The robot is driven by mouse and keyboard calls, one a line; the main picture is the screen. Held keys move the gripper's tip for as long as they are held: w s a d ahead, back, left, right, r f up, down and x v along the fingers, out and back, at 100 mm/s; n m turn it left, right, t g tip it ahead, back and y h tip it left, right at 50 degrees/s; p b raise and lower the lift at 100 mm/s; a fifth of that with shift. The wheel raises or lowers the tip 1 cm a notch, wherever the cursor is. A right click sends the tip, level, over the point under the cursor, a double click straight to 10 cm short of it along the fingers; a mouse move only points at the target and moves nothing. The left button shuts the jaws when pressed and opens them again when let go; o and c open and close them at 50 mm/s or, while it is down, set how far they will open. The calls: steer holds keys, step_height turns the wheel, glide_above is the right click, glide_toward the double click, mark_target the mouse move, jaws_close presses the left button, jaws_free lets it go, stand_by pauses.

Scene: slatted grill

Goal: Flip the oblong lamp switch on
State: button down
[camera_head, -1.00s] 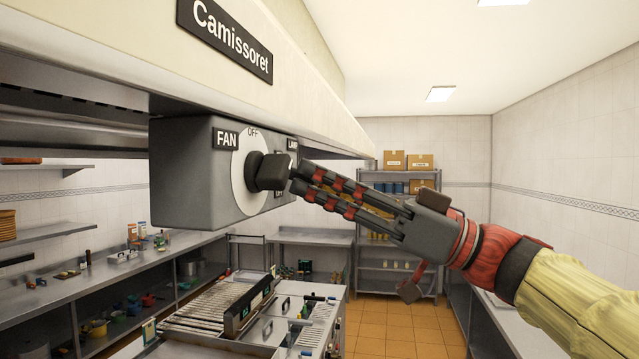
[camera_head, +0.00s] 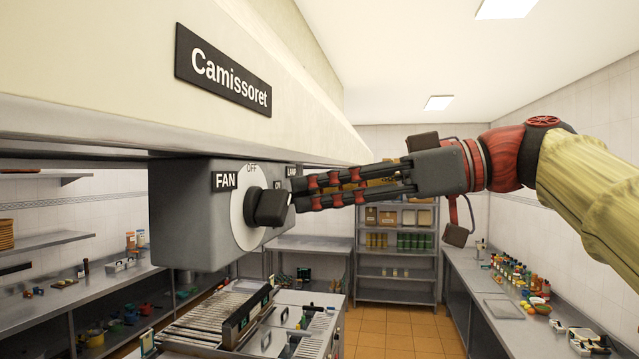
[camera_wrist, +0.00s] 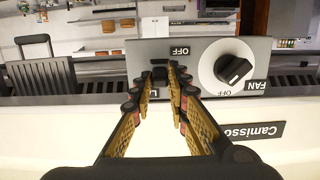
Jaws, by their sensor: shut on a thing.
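The grey control box (camera_head: 185,215) hangs under the hood. In the wrist view the small dark oblong lamp switch (camera_wrist: 159,71) sits between an OFF mark and the partly hidden lamp label. My gripper (camera_head: 298,192) reaches in from the right. In the wrist view its fingertips (camera_wrist: 161,80) are on either side of the switch and shut on it. In the head view the switch is hidden by the knob and fingers.
The FAN knob also shows in the wrist view (camera_wrist: 234,70), right of my fingers. The cream hood (camera_head: 120,90) overhangs the box. The slatted grill (camera_head: 215,312) is below. A shelf rack (camera_head: 397,290) stands behind, with a counter (camera_head: 500,300) at right.

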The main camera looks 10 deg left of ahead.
steer(key=shift+r+h+p, duration=0.1)
steer(key=shift+h+p, duration=0.2)
steer(key=shift+h, duration=0.1)
steer(key=c, duration=1.8)
jaws_free()
steer(key=shift+a, duration=0.1)
steer(key=shift+o, duration=0.4)
steer(key=w+v, duration=0.1)
steer(key=v, duration=1.1)
steer(key=shift+s, duration=0.4)
